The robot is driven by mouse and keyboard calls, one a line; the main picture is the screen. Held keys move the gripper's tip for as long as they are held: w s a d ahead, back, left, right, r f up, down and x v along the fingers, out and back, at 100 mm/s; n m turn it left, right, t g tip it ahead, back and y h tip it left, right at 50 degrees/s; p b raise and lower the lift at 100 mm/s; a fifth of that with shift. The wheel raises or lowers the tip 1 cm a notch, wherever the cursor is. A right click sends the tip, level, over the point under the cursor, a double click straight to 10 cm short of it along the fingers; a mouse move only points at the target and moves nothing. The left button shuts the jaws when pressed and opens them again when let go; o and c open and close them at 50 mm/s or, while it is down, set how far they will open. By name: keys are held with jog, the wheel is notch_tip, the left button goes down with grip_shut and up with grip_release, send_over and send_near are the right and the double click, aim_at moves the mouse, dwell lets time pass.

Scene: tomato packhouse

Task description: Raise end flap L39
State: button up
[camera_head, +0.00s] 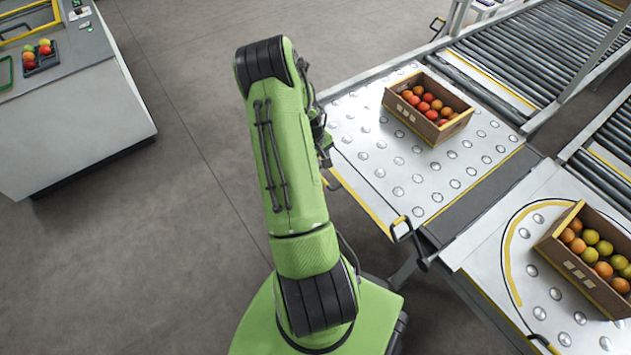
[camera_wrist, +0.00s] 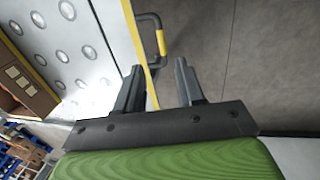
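No label reading L39 can be made out. A similar handle (camera_wrist: 160,40) shows in the wrist view, beside the yellow edge and beyond my fingertips. I cannot tell whether it is the same handle. My gripper (camera_wrist: 158,82) is open and empty, with the yellow edge passing between its fingers in the picture. Contact is unclear. In the head view my arm mostly hides the gripper at the table's left edge.
A crate of red and orange tomatoes (camera_head: 385,98) stands on the ball-top section. Another crate (camera_head: 566,258) stands on the near right table (camera_head: 485,250). Roller conveyors (camera_head: 530,45) run behind. A grey counter (camera_head: 75,130) is at left. The floor (camera_head: 170,230) between is clear.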

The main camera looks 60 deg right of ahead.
aim_at(325, 182)
jog(key=f+b, duration=0.1)
jog(key=f, duration=0.3)
jog(key=d+f+b, duration=0.1)
jog(key=f, duration=0.3)
jog(key=s+d+f+b, duration=0.1)
jog(key=f, duration=0.2)
jog(key=shift+f+b, duration=0.35)
jog(key=shift+f, duration=0.05)
jog(key=shift+c, duration=0.2)
grip_shut()
jog(key=shift+r, duration=0.1)
